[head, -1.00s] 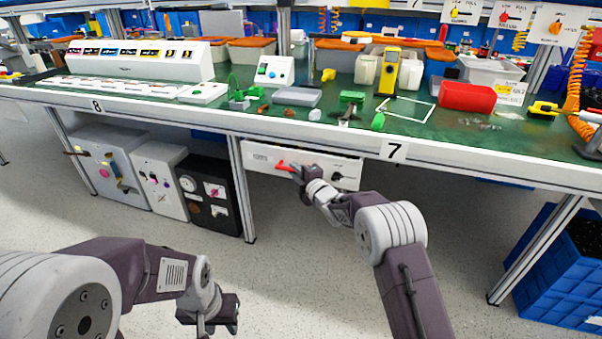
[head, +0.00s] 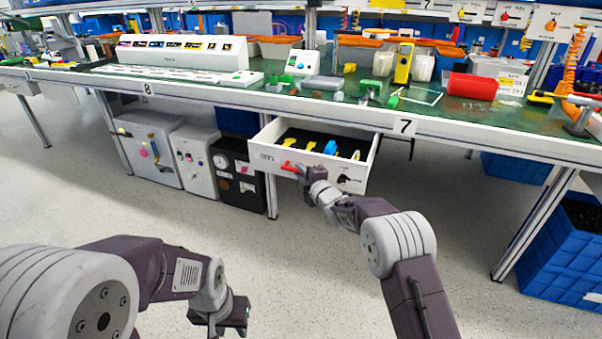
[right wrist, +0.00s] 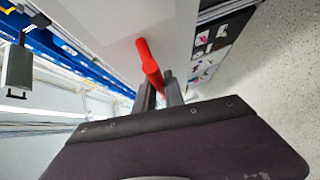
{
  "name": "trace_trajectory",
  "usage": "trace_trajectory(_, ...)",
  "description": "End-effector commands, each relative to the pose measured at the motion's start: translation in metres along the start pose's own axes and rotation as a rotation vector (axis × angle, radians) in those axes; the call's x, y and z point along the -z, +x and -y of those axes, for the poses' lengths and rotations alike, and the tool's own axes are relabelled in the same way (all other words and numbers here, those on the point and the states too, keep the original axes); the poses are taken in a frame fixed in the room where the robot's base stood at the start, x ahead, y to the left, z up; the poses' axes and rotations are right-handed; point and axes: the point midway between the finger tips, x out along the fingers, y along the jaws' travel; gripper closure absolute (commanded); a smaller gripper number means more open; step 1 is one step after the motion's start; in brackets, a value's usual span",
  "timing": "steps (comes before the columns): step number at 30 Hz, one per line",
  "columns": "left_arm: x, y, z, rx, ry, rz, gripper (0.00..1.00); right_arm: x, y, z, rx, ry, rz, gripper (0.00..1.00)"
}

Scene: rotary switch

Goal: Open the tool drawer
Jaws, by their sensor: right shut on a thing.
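The white tool drawer (head: 268,156) under the bench is pulled out in the head view. Its dark inside shows yellow and blue tools (head: 330,147). A red handle (head: 291,167) is on its front; it also shows in the right wrist view (right wrist: 147,58). My right gripper (head: 304,172) is at the drawer front, shut on the red handle; in the right wrist view its fingers (right wrist: 160,90) sit around the handle's end. My left gripper (head: 236,315) hangs low over the floor, away from the drawer; its finger opening is not clear.
The green-topped workbench (head: 440,122) above holds a red cylinder (head: 472,86) and other items. Grey and black boxes (head: 236,175) stand left of the drawer. A blue crate (head: 565,248) is at the right. Floor in front is clear.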

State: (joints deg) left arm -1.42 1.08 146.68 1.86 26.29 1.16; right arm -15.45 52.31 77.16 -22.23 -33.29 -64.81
Motion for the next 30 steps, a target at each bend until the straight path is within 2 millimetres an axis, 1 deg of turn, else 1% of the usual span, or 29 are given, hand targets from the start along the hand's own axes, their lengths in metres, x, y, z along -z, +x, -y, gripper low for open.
trace_trajectory(15, 0.0000, 0.0004, 0.0000, 0.000, 0.000, 0.000, 0.64, -0.0007, -0.0001, 0.0007, 0.002, 0.000, 0.001, 1.00)
trace_trajectory(16, 0.0000, 0.0004, 0.0000, 0.000, 0.000, 0.000, 0.64, -0.0007, -0.0001, 0.0007, 0.002, 0.000, 0.001, 0.78)
trace_trajectory(17, 0.0000, 0.0004, 0.0000, 0.000, 0.000, 0.000, 0.64, -0.0006, -0.0001, 0.0006, 0.001, 0.000, 0.001, 0.70)
trace_trajectory(18, 0.0000, 0.0004, 0.0000, 0.000, 0.000, 0.000, 0.64, -0.0006, -0.0001, 0.0005, 0.001, 0.000, 0.001, 0.65)
trace_trajectory(26, 0.0000, 0.0002, 0.0000, 0.000, 0.000, 0.000, 0.64, -0.0002, -0.0001, -0.0003, 0.000, 0.000, 0.000, 0.65)
trace_trajectory(30, 0.0003, -0.0029, -0.0001, 0.000, 0.000, 0.000, 0.64, 0.0001, -0.0058, -0.0018, 0.000, -0.001, 0.000, 0.65)
